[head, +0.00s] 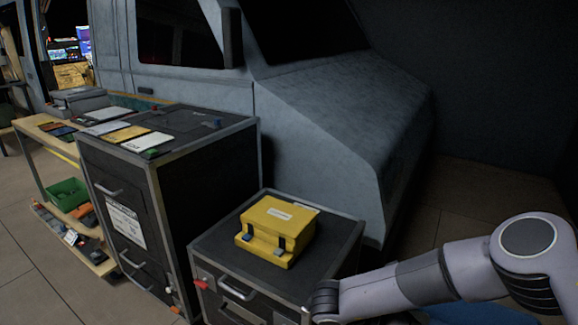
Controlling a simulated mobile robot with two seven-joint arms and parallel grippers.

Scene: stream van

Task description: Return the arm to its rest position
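My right arm comes in from the right edge in the head view, grey and light-coloured, reaching left along the bottom. Its far end is at the front right corner of the low black case, near the bottom edge of the picture. No gripper fingers show there; they are hidden or below the picture. My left arm and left gripper are not in view. A yellow box (277,225) with two dark latches and a white label sits closed on top of the low black case (212,250), apart from my arm.
A taller black case (190,180) with flat cards and small items on top stands to the left. A wooden shelf cart (45,140) holds a green bin (67,194). A grey van (330,110) stands behind. Tiled floor (470,200) is free at right.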

